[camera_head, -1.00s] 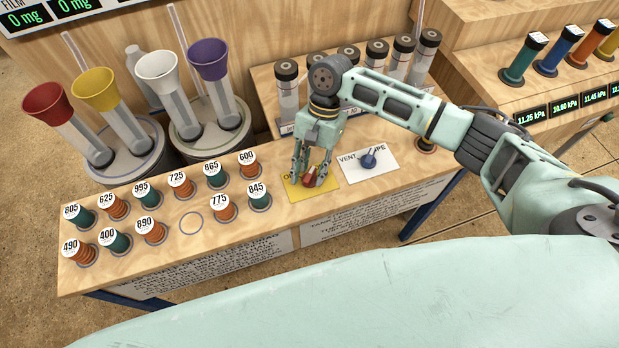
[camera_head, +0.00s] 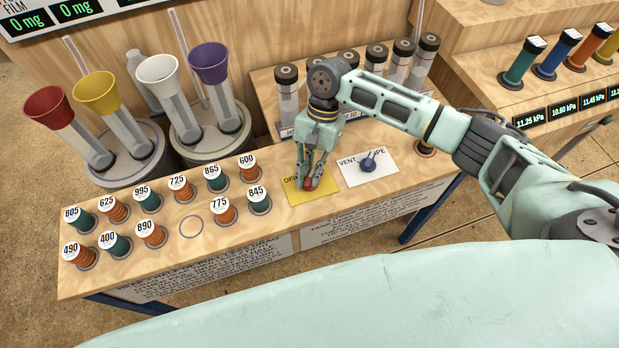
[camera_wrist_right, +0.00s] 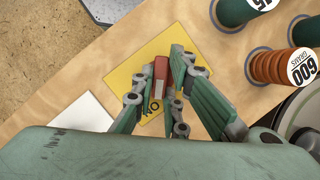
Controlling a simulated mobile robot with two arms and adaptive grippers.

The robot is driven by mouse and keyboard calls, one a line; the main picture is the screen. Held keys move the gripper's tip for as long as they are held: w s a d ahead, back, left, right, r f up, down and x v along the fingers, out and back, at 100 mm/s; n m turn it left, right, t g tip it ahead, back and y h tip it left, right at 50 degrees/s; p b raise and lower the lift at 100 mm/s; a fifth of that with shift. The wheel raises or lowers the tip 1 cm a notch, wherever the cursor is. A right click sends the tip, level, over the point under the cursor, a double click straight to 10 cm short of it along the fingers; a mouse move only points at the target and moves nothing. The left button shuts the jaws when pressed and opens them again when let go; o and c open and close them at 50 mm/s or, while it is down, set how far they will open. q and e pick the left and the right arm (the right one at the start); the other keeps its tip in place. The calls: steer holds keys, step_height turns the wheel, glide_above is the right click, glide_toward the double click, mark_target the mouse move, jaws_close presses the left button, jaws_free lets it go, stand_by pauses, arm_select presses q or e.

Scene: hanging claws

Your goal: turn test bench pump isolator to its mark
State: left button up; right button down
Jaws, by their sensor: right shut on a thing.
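The pump isolator is a red knob (camera_head: 309,184) on a yellow plate (camera_head: 322,197) with partly hidden lettering. My right gripper (camera_head: 311,181) comes down on it from above. In the right wrist view the red knob (camera_wrist_right: 159,78) stands between the fingers of the right gripper (camera_wrist_right: 161,88), which are shut on its sides. The yellow plate (camera_wrist_right: 121,78) shows "NO" or "ON" lettering near the fingers. A mark on the plate cannot be made out. My left gripper is in neither view.
A white vent plate (camera_head: 384,172) with a blue knob (camera_head: 368,164) lies just right of the yellow plate. Numbered spools, such as the 845 one (camera_head: 259,200), stand to the left. Capped cylinders (camera_head: 376,55) stand behind the arm.

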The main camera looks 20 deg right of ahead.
steer(key=n, duration=0.1)
steer(key=n+h, duration=0.1)
steer(key=shift+s+a+f+n+g+p, duration=0.1)
steer(key=shift+a+n+g+p, duration=0.05)
steer(key=shift+n+g+p, duration=0.2)
steer(key=shift+f+n+g+h, duration=0.1)
steer(key=shift+n+g+h, duration=0.25)
steer(key=shift+n, duration=0.8)
steer(key=shift+f+n, duration=0.1)
steer(key=shift+n, duration=0.2)
steer(key=shift+h, duration=0.25)
steer(key=n+p, duration=0.1)
steer(key=n, duration=0.1)
steer(key=shift+s+a+n+h, duration=0.1)
steer(key=shift+a+n+h, duration=0.05)
steer(key=shift+n+h, duration=0.2)
steer(key=n+h, duration=0.1)
steer(key=n, duration=0.2)
steer(key=shift+h+p, duration=0.25)
steer(key=shift+p, duration=0.1)
steer(key=shift+n, duration=0.35)
